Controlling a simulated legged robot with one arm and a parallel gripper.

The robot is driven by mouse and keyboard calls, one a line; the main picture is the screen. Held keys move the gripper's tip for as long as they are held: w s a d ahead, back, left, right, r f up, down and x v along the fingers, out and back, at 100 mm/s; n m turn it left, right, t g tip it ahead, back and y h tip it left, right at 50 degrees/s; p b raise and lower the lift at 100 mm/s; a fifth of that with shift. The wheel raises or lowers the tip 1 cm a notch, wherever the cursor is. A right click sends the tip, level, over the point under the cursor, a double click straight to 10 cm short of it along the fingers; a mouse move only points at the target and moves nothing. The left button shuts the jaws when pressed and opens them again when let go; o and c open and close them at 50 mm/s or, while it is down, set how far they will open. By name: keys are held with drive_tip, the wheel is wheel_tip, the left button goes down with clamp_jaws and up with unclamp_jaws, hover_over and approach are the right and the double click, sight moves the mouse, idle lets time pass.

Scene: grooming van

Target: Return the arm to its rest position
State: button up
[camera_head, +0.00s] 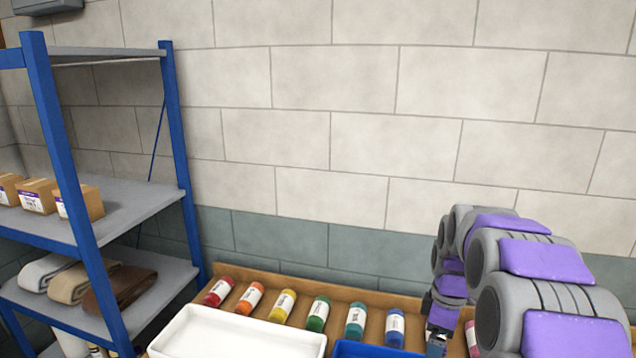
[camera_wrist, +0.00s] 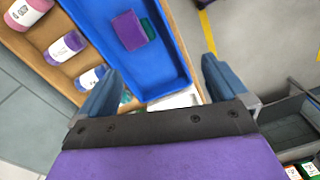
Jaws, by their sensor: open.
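My arm (camera_head: 540,260), grey with purple covers, shows at the right of the head view. It bends over and reaches down to the wooden surface. My gripper (camera_head: 436,345) is partly seen at the bottom of that view, beside the blue tray. In the wrist view my gripper (camera_wrist: 159,70) has its two blue-grey fingers wide apart, with nothing between them. The fingers point toward the blue tray (camera_wrist: 92,12), and its near end lies between them in the picture. A purple and green block (camera_wrist: 130,30) lies in the tray, apart from the fingers.
A white tray (camera_head: 240,335) is left of the blue one. A blue-framed shelf (camera_head: 180,150) holds boxes and rolled towels. Grey floor with a yellow stripe (camera_wrist: 207,32) shows beside the surface.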

drive_tip(key=s+a+f+m, duration=0.1)
drive_tip(key=s+a+m, duration=0.2)
drive_tip(key=s, duration=0.8)
drive_tip(key=s+a+f+m+g+b, duration=0.1)
drive_tip(key=s+a+m, duration=0.3)
drive_tip(key=s, duration=0.7)
drive_tip(key=s+a+f+m+b, duration=0.1)
drive_tip(key=s+a+m, duration=0.3)
drive_tip(key=s, duration=0.7)
drive_tip(key=shift+m, duration=0.3)
drive_tip(key=shift+a+f, duration=0.1)
drive_tip(key=shift+a, duration=0.05)
